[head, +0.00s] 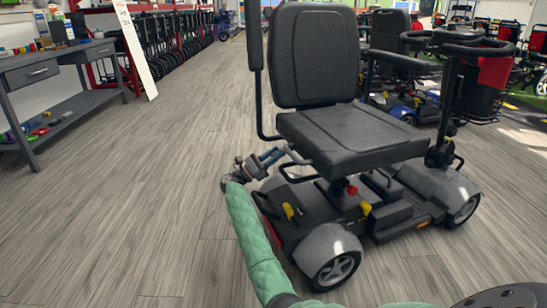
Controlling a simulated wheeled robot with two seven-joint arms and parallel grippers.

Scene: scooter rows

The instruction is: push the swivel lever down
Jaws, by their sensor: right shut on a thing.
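A black mobility scooter stands on the wood floor in the head view, with its padded seat (352,137) turned towards the right. My right arm, in a green quilted sleeve, reaches up from the bottom. My right gripper (276,158) is at the left edge of the seat, a little below the cushion. Its fingers are shut on a thin dark bar there, which looks like the swivel lever (295,156). The lever is small and partly hidden by the fingers, so its exact angle cannot be told. My left gripper is not in view.
Below the seat are a yellow lever (288,211) and a red knob (352,190). The scooter's rear wheel (334,270) is close to my arm. A grey workbench (62,70) stands at the left. Open floor (130,190) lies between them.

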